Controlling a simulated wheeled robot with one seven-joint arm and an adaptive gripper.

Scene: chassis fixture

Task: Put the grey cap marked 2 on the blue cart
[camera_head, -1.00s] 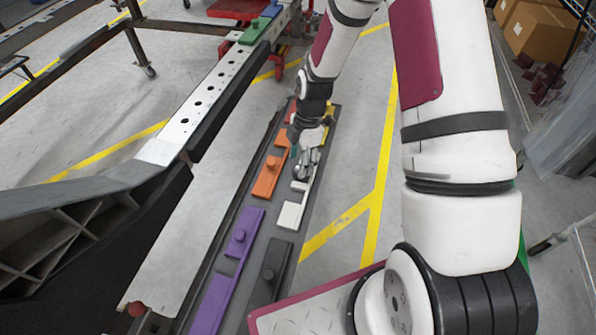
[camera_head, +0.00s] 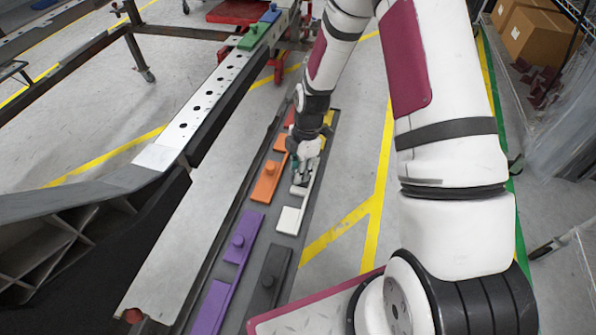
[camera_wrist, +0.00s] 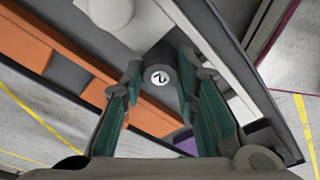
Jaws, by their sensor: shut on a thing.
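The grey cap (camera_wrist: 159,77) carries a white disc with a dark 2, which shows turned in the wrist view. My gripper (camera_wrist: 160,98) is shut on this cap, with its teal-padded fingers on either side. In the head view my gripper (camera_head: 303,178) is low over the dark tray (camera_head: 318,188), by the far end of a white piece (camera_head: 289,220). The cap itself is hidden or too small to tell there.
Orange pieces (camera_head: 266,183), purple pieces (camera_head: 238,243) and a dark grey piece (camera_head: 269,280) lie in the tray. A perforated rail (camera_head: 205,97) runs on the left, with a green piece (camera_head: 255,35) and a blue piece (camera_head: 269,13). Open floor lies right of the tray.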

